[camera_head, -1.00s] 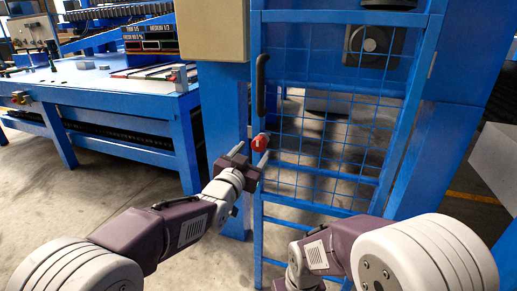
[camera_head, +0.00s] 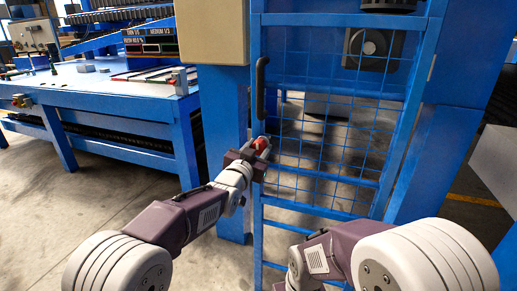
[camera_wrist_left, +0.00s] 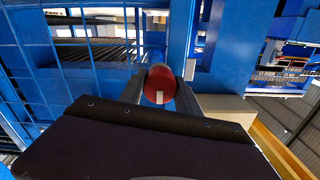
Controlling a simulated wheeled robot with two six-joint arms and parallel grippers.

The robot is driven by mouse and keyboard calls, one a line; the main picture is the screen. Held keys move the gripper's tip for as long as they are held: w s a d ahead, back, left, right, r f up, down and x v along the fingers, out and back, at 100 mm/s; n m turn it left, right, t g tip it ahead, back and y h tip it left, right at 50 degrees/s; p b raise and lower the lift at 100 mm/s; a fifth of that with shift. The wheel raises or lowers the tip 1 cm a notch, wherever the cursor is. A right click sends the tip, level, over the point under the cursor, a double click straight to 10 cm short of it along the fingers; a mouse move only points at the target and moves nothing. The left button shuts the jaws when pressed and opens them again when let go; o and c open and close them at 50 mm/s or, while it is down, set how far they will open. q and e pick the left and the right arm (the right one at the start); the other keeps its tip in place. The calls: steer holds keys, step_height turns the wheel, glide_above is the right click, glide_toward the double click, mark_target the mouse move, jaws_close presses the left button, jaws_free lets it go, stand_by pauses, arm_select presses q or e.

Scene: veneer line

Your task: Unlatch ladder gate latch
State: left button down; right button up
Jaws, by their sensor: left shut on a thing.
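The gate (camera_head: 325,118) is a blue frame with wire mesh, standing upright in front of me. Its latch is a red round knob (camera_head: 262,143) on the gate's left upright, below a black handle (camera_head: 261,86). My left gripper (camera_head: 258,146) is at the latch, its fingers on either side of the knob and shut on it. In the left wrist view the red knob (camera_wrist_left: 159,84), with a white mark on its face, sits between the two fingers. My right arm shows at the lower right of the head view; its gripper is out of view.
A blue machine table (camera_head: 95,82) stands at the left. A blue post with a beige box (camera_head: 213,32) is beside the gate's left edge. A grey-white box (camera_head: 495,160) is at the right edge. Bare concrete floor lies between the table and the gate.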

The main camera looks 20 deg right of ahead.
arm_select(q)
steer(key=n, duration=0.8)
steer(key=shift+n, duration=0.3)
steer(key=n, duration=0.3)
steer(key=shift+n+p, duration=0.35)
steer(key=shift+n, duration=1.75)
steer(key=c, duration=0.9)
jaws_free()
steer(key=shift+o, duration=0.2)
